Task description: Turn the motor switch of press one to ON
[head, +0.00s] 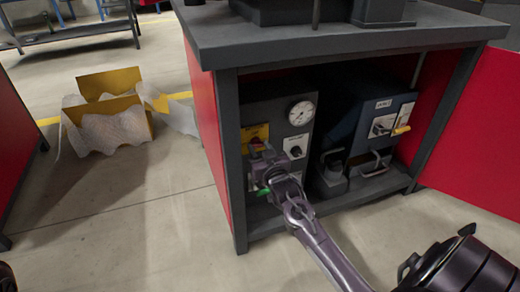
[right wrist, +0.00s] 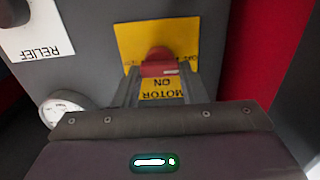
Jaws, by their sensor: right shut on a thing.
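The motor switch is a red knob (right wrist: 158,66) on a yellow plate (right wrist: 140,38), seen close up in the right wrist view. The plate's lettering, with MOTOR and ON readable, appears upside down there. My right gripper (right wrist: 158,88) is shut on the red knob, with a finger on each side. In the head view my right gripper (head: 262,158) reaches into the open cabinet at the yellow plate (head: 254,133) on the grey unit (head: 277,112) and hides most of the switch. I cannot tell which mark the knob points to.
A dial gauge (head: 301,113) and a white RELIEF plate (head: 295,148) sit right of the switch. A blue unit (head: 372,107) with a yellow-handled lever stands farther right. The cabinet's frame post (head: 233,170) is close left of my gripper. A red door (head: 478,135) stands open.

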